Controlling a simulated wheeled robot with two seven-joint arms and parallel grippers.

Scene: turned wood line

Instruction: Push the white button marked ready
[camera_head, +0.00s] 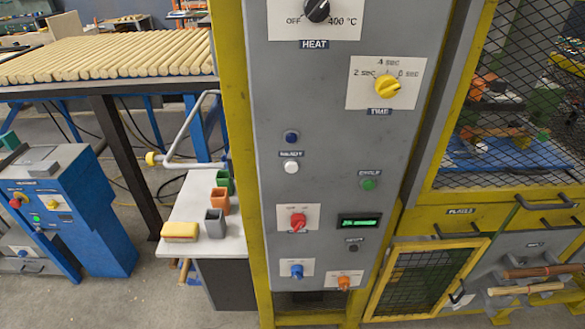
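The white button (291,167) is a small round knob on the left part of the grey control panel (330,110). A small dark label (291,154) sits just above it; its lettering is blurred but could read ready. A dark blue round button or lamp (291,137) is just above that label. Nothing covers the white button. Neither of my grippers is in view.
Nearby on the panel are a green button (368,184), a red switch (298,221), a yellow time knob (387,87) and a lit display (359,222). A yellow frame edges the panel. A small white table (195,248) with cups stands left.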

